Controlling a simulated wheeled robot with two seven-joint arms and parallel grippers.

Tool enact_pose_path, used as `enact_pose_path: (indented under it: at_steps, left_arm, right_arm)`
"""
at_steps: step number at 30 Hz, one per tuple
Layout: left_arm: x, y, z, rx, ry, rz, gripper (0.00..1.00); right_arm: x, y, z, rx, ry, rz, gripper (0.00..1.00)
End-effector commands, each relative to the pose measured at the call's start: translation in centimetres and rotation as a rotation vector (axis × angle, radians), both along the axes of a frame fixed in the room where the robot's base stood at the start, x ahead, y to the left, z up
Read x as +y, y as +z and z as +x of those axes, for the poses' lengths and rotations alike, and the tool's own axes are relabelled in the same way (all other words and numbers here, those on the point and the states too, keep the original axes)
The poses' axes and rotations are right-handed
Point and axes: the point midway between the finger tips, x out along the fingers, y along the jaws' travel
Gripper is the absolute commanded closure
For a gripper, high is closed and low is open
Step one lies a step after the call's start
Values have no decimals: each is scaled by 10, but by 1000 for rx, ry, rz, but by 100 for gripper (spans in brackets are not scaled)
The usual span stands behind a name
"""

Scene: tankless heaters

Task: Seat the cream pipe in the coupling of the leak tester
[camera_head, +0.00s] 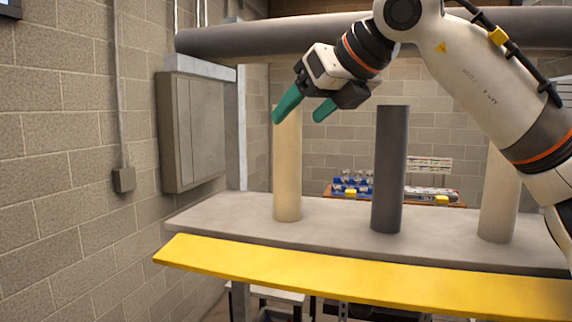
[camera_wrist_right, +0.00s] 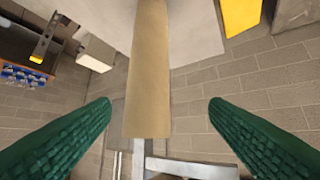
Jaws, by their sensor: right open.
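The cream pipe (camera_head: 287,175) stands upright on the grey bench top (camera_head: 335,215), left of a dark grey pipe (camera_head: 389,170). My right gripper (camera_head: 297,121), with green fingers, is open at the pipe's top end. One finger overlaps the top in the head view; the other is to its right. In the right wrist view the pipe (camera_wrist_right: 150,70) shows between the spread fingers (camera_wrist_right: 160,102), with visible gaps on both sides. My left gripper is out of view. I cannot make out the leak tester or its coupling for certain.
A paler upright pipe (camera_head: 497,205) stands at the right, partly behind my right arm. A yellow board (camera_head: 350,278) runs along the bench front. A grey wall cabinet (camera_head: 195,130) is at the left. A table (camera_head: 335,193) with blue items stands behind.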

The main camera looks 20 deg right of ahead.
Motion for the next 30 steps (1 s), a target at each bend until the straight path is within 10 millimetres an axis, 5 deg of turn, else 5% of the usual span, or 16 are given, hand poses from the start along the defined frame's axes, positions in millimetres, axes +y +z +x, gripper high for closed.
enact_pose_path:
  at_steps: [12, 22, 30]
  left_arm:
    - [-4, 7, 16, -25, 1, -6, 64]
    - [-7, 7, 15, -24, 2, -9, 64]
    - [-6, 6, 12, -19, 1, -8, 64]
  right_arm:
    - [7, -27, 39, 1, -1, 0, 30]
    - [10, -33, 46, -1, -1, 1, 30]
    - [10, -32, 46, -1, -1, 1, 73]
